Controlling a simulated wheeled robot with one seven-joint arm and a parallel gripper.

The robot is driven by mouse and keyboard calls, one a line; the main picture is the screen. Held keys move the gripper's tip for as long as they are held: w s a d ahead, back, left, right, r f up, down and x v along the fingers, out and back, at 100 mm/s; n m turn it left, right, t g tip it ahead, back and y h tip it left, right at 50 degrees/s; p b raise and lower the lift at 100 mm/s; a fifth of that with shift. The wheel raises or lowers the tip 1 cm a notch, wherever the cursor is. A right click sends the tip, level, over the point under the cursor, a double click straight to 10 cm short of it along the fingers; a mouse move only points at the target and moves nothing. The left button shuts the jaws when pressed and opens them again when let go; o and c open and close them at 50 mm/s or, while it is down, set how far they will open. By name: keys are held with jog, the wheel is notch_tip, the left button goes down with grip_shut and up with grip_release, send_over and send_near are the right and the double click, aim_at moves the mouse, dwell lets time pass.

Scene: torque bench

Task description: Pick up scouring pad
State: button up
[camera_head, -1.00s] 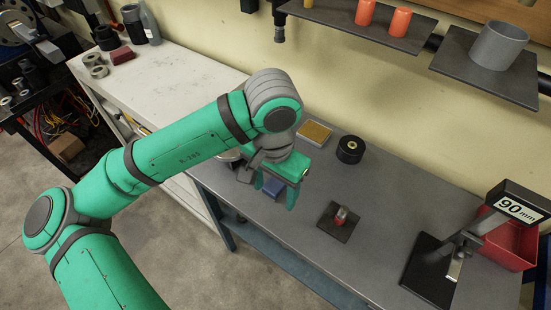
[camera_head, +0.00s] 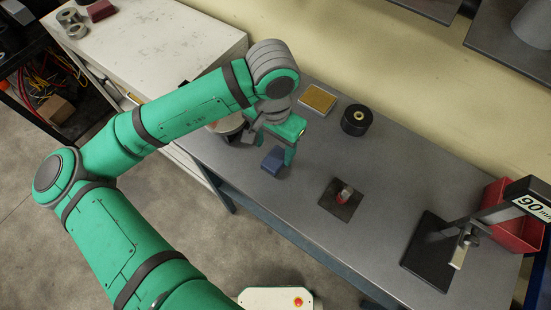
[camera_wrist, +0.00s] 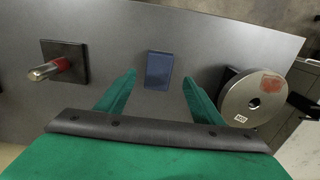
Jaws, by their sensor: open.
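A small blue block (camera_head: 274,160), which looks like the scouring pad, lies on the grey bench top near its front edge. In the wrist view the blue block (camera_wrist: 159,70) sits centred ahead of my fingers, with bench visible around it. My gripper (camera_head: 272,142) is open and points down above the bench beside the block in the head view. In the wrist view my gripper (camera_wrist: 159,78) has its two green fingers spread either side of the block's line, holding nothing. I cannot tell the exact height of the fingertips above the block.
A round metal disc device (camera_wrist: 256,98) stands close to the right in the wrist view. A 90 mm stand (camera_head: 440,250) is at right.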

aim_at(275, 158)
jog(key=shift+d+f, duration=0.2)
jog(key=shift+f, duration=2.1)
jog(key=c, duration=1.1)
jog(key=shift+c, duration=0.3)
jog(key=shift+r, duration=0.15)
